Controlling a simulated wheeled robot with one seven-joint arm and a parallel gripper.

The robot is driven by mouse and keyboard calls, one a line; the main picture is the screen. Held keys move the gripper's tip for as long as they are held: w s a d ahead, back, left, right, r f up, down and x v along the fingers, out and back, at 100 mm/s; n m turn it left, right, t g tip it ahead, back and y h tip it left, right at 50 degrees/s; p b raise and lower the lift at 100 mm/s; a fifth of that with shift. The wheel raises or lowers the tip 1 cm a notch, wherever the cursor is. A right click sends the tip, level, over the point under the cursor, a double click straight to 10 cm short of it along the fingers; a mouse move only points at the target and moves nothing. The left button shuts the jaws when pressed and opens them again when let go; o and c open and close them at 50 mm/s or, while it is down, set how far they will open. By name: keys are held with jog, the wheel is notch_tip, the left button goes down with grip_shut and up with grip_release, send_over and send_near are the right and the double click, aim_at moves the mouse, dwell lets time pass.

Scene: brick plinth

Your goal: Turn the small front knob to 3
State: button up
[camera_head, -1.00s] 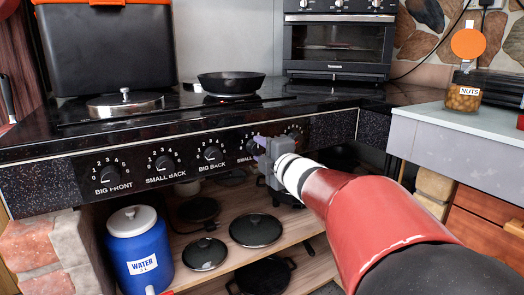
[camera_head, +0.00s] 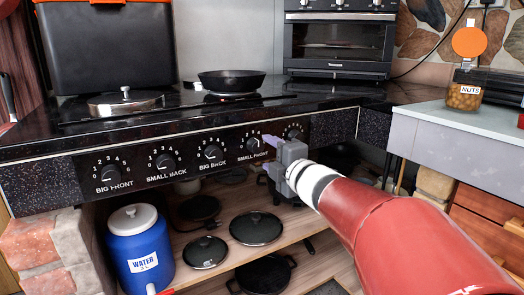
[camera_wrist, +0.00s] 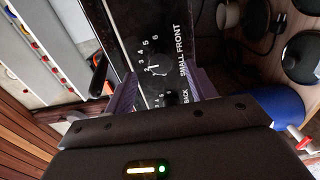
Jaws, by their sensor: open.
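The small front knob (camera_head: 253,145) is a round black knob on the black front panel, with white numbers around it and the label SMALL FRONT below. It also shows in the wrist view (camera_wrist: 157,69), sideways, between my two purple fingers. My gripper (camera_head: 268,153) is open and empty, just to the right of and in front of this knob in the head view. The fingers look apart from the knob. The knob's exact setting is too small to tell.
The big back knob (camera_head: 211,153), small back knob (camera_head: 165,161) and big front knob (camera_head: 109,173) are to the left on the panel. Another knob (camera_head: 293,132) is behind my gripper at right. A black pan (camera_head: 231,82) is on the cooktop; a blue water jug (camera_head: 138,245) is below.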

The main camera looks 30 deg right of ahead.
jog(key=s, duration=0.3)
jog(key=shift+s+d, duration=0.1)
jog(key=shift+s, duration=0.25)
jog(key=s+a+f+m+g+p, duration=0.4)
jog(key=s+a+f+m+g, duration=0.8)
jog(key=s+a+m, duration=0.4)
jog(key=shift+s+a+f+m+h+p, duration=0.3)
jog(key=shift+s+f+m, duration=0.4)
jog(key=shift+s+m, duration=0.5)
jog(key=shift+c, duration=0.5)
